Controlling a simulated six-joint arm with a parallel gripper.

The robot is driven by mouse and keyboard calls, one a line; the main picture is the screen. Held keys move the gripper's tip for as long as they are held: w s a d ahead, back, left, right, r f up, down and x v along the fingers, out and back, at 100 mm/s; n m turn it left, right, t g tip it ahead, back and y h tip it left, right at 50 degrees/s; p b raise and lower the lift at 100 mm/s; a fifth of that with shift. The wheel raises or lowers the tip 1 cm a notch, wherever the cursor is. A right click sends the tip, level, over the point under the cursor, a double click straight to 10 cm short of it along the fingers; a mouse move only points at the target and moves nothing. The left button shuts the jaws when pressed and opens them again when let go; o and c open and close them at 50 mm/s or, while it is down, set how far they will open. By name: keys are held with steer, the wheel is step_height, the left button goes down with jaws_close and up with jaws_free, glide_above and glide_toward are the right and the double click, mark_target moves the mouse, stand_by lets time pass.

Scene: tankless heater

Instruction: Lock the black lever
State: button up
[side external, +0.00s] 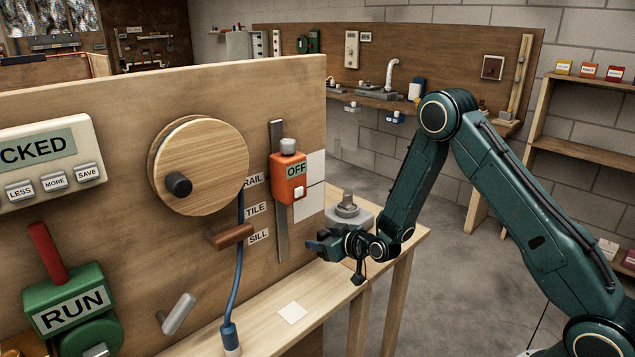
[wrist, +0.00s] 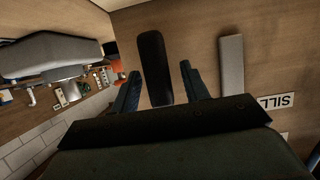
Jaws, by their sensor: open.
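The black lever (wrist: 152,62) shows in the wrist view as a dark, rounded bar in front of the wooden panel. It appears between the two dark blue fingers of my open gripper (wrist: 160,80), with a visible gap on each side. Its lower end is hidden behind the gripper body. In the side view my gripper (side external: 318,244) is at the right part of the panel, below the orange OFF box. I cannot make out the black lever there. I cannot tell how deep it sits between the fingers.
A grey vertical rail (wrist: 230,70) stands beside the lever, near the SILL label (wrist: 274,101). The orange OFF box (side external: 288,177) is on the rail above. A grey device with a knob (side external: 347,211) stands behind my gripper. The wooden ledge (side external: 262,318) below is mostly clear.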

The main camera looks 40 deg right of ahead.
steer(key=shift+s, duration=0.1)
steer(key=v, duration=1.1)
steer(key=shift+s+r, duration=0.25)
steer(key=shift+s, duration=0.1)
steer(key=shift+a+r, duration=0.1)
steer(key=s+a+r+n+g+y, duration=0.2)
steer(key=s+a+r, duration=0.15)
steer(key=r, duration=0.25)
steer(key=s+a+r+n+g+y, duration=0.1)
steer(key=s+a+r+n+g, duration=0.1)
steer(key=a+r, duration=0.25)
steer(key=s+d+r+m+g+h, duration=0.1)
steer(key=s+r, duration=0.3)
steer(key=s, duration=0.7)
steer(key=s+d+r+m+g+h, duration=0.2)
steer(key=s+r, duration=0.3)
steer(key=s, duration=0.6)
steer(key=shift+d+m+g, duration=0.4)
steer(key=shift+m+g, duration=0.1)
steer(key=shift+m, duration=0.1)
